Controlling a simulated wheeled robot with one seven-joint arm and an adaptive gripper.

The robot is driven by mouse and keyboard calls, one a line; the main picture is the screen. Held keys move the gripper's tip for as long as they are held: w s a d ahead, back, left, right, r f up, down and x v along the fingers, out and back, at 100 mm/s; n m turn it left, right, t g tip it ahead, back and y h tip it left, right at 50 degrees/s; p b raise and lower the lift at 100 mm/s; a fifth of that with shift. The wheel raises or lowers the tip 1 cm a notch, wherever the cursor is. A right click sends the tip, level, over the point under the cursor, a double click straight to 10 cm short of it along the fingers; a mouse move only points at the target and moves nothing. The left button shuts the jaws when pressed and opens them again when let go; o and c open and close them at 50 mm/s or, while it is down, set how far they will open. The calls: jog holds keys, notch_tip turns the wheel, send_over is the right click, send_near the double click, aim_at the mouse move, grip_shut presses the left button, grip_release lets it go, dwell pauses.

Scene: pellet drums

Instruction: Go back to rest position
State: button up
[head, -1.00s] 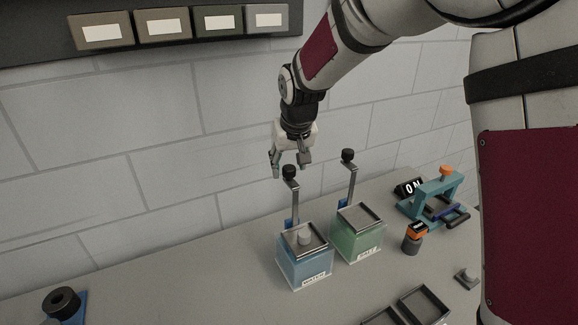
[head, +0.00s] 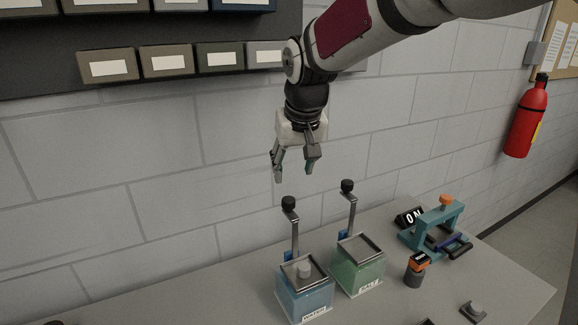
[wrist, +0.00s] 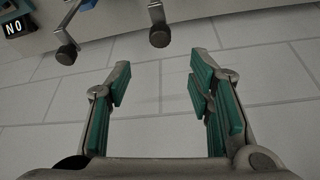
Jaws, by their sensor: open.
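My gripper (head: 295,172) is open and empty in the head view. It hangs in the air above the bench, fingers pointing down, over the lever with a black knob (head: 289,203) behind the blue drum (head: 305,292). It is apart from that knob. In the wrist view my gripper (wrist: 160,85) shows its two green-padded fingers spread wide with only the wall between them.
A green drum (head: 359,268) with its own lever (head: 347,205) stands right of the blue one. A teal clamp frame (head: 432,228), an "ON" block (head: 410,217) and an orange-topped cylinder (head: 416,268) stand farther right. Labelled bins (head: 165,62) line the wall. A fire extinguisher (head: 526,118) hangs right.

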jog(key=s+d+r+m+b, duration=0.1)
jog(key=s+d+r, duration=0.1)
jog(key=s+d, duration=0.5)
jog(key=s+d+r, duration=0.1)
jog(key=s+d, duration=0.3)
jog(key=s, duration=0.7)
jog(key=s+d+f+m+t, duration=0.1)
jog(key=s+d+f, duration=0.1)
jog(key=s, duration=0.7)
jog(key=shift+d+f+h+b, duration=0.3)
jog(key=shift+f+h+b, duration=0.15)
jog(key=shift+f, duration=0.3)
jog(key=shift+a, duration=0.1)
